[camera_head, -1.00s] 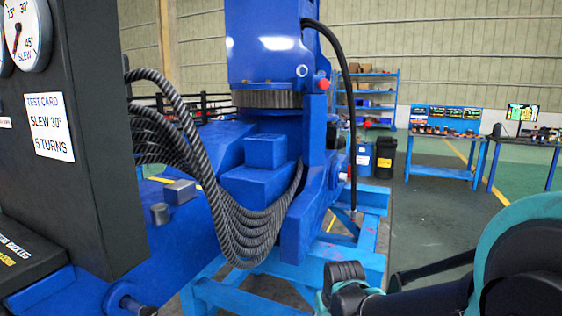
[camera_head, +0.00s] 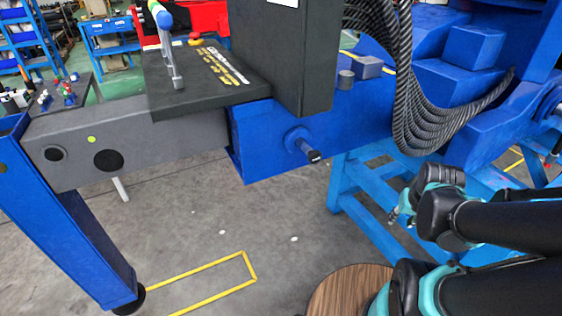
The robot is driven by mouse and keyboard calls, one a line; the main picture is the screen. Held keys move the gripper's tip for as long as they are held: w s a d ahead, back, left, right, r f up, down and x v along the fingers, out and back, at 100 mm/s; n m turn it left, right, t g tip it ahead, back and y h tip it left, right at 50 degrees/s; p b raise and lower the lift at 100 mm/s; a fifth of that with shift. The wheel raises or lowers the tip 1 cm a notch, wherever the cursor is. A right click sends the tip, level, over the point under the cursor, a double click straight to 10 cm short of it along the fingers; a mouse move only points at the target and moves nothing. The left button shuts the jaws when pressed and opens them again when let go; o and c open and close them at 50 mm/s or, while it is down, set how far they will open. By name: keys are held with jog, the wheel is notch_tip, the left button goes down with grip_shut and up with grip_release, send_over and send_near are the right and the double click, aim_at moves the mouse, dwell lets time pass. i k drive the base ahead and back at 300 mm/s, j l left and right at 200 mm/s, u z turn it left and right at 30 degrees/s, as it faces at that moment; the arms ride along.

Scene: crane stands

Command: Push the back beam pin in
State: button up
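A pin (camera_head: 308,151) with a grey shaft and dark end sticks out of a round blue collar on the side of the blue beam housing (camera_head: 262,140). It is the only such pin I can make out; how deep it sits is unclear. A grey beam (camera_head: 180,143) extends left out of the housing, with two dark round spots and a small yellow-green dot on its side. My gripper (camera_head: 398,213) seems to be at the end of my black and teal arm, right of and below the pin and apart from it. Its fingers are too small and hidden to read.
A blue leg (camera_head: 75,235) with a dark foot stands at the left end of the beam. A blue stand frame (camera_head: 365,200) is close behind my arm. Black hoses (camera_head: 415,100) hang above it. The floor (camera_head: 215,225) below the housing is open, with yellow lines.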

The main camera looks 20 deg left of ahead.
aim_at(314, 157)
jog(key=u, duration=0.8)
